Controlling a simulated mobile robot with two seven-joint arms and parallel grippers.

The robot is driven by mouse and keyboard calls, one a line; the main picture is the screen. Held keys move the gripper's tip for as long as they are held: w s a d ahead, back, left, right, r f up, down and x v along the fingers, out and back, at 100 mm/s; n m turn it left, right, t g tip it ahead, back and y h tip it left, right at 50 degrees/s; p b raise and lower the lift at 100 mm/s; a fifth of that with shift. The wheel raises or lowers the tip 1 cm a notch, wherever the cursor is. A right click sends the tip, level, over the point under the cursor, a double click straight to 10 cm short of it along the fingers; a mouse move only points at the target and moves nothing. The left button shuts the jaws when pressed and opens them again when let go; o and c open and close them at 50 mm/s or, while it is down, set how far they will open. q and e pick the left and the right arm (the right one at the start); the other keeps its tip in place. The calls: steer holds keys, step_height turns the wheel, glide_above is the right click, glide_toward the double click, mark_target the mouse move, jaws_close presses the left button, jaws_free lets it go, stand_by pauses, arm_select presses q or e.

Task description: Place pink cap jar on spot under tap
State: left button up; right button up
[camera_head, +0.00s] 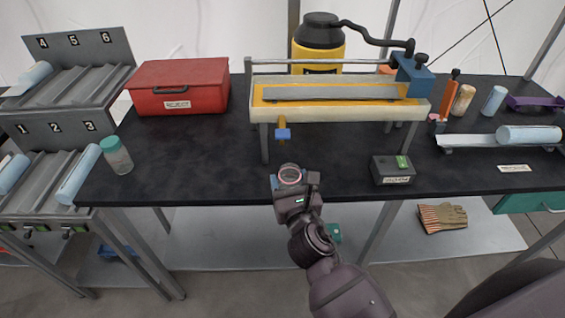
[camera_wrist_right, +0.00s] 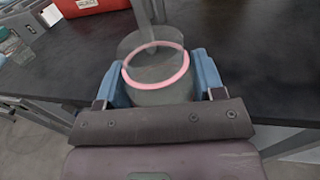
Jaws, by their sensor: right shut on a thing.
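My right gripper (camera_head: 291,180) is shut on the pink cap jar (camera_head: 290,174), near the table's front edge. In the right wrist view the jar's pink ring (camera_wrist_right: 156,66) and grey see-through body lie between the blue fingers of the gripper (camera_wrist_right: 162,80). The tap (camera_head: 283,134), with a blue handle and orange stem, hangs from the front of the yellow-and-white trough (camera_head: 340,113), beyond the jar. A grey round patch (camera_wrist_right: 130,42) shows just behind the jar in the wrist view; I cannot tell whether it is the spot. My left gripper is out of view.
A teal-capped jar (camera_head: 115,155) stands at the table's left. A red toolbox (camera_head: 180,85) is behind it. A dark box (camera_head: 392,170) with a green mark sits right of my gripper. The trough's metal legs stand near the tap. The black tabletop (camera_head: 200,160) is clear left of the gripper.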

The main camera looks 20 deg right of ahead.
steer(key=w, duration=0.4)
steer(key=shift+w+d, duration=0.2)
steer(key=shift+w, duration=0.05)
steer(key=w, duration=0.3)
steer(key=shift+w, duration=0.15)
steer(key=shift+d+f+b, duration=0.1)
steer(key=shift+f+b, duration=0.35)
steer(key=shift+f, duration=0.4)
steer(key=shift+s+r, duration=0.1)
steer(key=shift+s, duration=0.1)
steer(key=shift+f, duration=0.2)
steer(key=o, duration=0.9)
